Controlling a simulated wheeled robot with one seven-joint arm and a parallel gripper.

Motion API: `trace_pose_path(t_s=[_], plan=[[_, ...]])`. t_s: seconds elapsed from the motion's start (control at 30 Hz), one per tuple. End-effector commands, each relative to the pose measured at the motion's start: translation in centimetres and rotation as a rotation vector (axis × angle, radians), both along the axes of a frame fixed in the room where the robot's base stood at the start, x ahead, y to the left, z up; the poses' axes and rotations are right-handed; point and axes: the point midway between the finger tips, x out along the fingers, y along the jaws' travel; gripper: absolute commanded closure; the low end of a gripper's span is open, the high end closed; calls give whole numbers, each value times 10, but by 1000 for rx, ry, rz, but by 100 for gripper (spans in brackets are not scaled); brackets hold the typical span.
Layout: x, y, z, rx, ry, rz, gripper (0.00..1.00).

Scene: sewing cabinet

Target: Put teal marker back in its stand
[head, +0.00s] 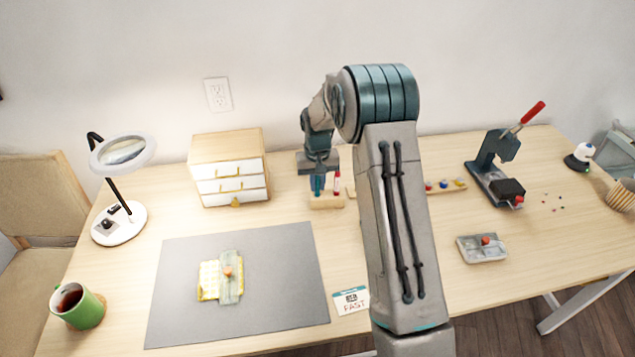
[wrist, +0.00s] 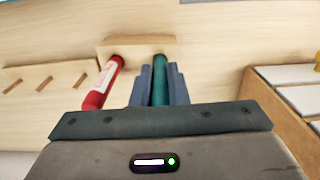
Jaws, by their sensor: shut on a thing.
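The teal marker (wrist: 160,88) is upright between the two fingers of my gripper (wrist: 158,85), which is shut on it. In the wrist view its far end meets the wooden stand (wrist: 115,46) at a hole; how deep it sits cannot be told. A red marker (wrist: 102,84) stands in the same stand beside it, leaning a little in the view. In the head view my gripper (head: 318,183) is right above the stand (head: 326,202), with the red marker (head: 337,184) just to its right.
A small drawer cabinet (head: 228,168) stands left of the stand. A slotted wooden rack (head: 447,187) with coloured pieces lies to the right, partly behind my arm. A grey mat (head: 180,290) with a yellow item lies in front. A magnifier lamp (head: 122,153) stands at left.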

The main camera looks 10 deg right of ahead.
Motion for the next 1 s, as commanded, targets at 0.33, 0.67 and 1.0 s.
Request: trace_pose_path(t_s=[0.33,0.67,1.0], plan=[[0,0,-1,0,0,0,100],[0,0,-5,0,0,0,100],[0,0,-11,0,0,0,100]])
